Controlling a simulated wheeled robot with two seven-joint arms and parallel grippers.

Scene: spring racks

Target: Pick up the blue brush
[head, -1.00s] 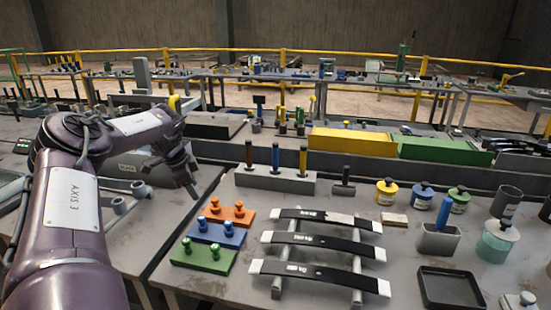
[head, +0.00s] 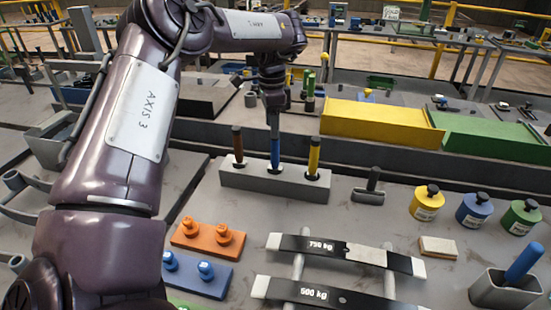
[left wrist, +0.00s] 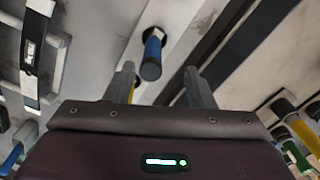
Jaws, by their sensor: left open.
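The blue brush (head: 275,155) stands upright in the middle of a grey holder block (head: 250,179), between a brown-handled brush (head: 238,145) and a yellow-handled brush (head: 314,156). My left gripper (head: 273,125) is directly above the blue brush, pointing down. In the left wrist view the left gripper (left wrist: 160,74) is open, and the blue handle (left wrist: 152,57) shows end-on in the gap between its fingers, nearer the left finger. I cannot tell whether the fingertips are level with the handle top. The brush's lower end is hidden in the block. My right gripper is not in view.
Several jars, including a yellow one (head: 427,203), stand at the right. Another blue handle (head: 523,262) leans in a grey cup (head: 497,291). Black spring bars (head: 330,293) and an orange block (head: 211,239) lie in front. A yellow bin (head: 380,123) is behind.

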